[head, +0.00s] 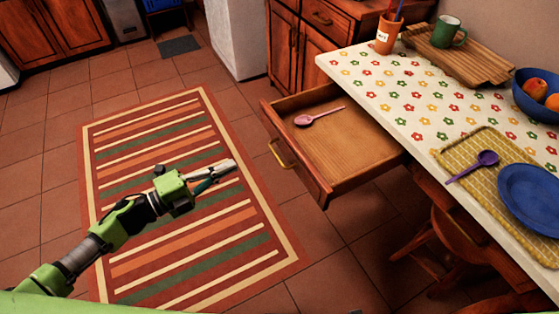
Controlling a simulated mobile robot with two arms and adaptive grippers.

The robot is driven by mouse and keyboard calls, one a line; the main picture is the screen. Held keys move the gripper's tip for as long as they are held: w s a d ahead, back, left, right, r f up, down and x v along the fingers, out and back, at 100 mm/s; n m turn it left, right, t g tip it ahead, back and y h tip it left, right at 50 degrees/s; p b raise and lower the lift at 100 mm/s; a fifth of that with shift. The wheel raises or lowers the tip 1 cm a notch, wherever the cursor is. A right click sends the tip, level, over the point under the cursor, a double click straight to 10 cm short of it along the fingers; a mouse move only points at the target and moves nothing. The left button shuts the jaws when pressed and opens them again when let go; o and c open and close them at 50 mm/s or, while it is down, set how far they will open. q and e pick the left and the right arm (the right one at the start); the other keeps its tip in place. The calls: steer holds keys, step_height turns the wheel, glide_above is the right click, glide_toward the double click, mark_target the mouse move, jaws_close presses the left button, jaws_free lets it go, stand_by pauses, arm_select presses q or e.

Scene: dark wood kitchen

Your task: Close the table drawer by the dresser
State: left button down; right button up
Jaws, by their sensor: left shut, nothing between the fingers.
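The table drawer (350,164) is pulled out from under the table (400,106), towards the left. It is wooden, with a brass handle (281,153) on its front, and a pink spoon (318,117) lies inside it. The dresser (297,48) is a dark wood cabinet behind the drawer. My left gripper (232,164) is shut and empty, over the striped rug, left of the drawer front and apart from the handle. My right gripper is not in view.
A wooden chair (468,238) stands under the table, right of the drawer. The tabletop holds a blue plate (530,195), a purple spoon (473,167), a fruit bowl (522,99), a wooden board (470,62) and cups. The rug (190,240) and tiled floor left of the drawer are clear.

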mark_target(290, 146)
arm_select(q)
steer(key=w+d, duration=0.1)
steer(key=d, duration=0.3)
steer(key=w+d+r+m+g, duration=0.1)
steer(key=w+d, duration=0.1)
steer(key=d, duration=0.3)
steer(key=w+d+m+h, duration=0.1)
steer(key=w+d, duration=0.1)
steer(key=d, duration=0.2)
steer(key=shift+w+d+r, duration=0.15)
steer(key=shift+r, duration=0.1)
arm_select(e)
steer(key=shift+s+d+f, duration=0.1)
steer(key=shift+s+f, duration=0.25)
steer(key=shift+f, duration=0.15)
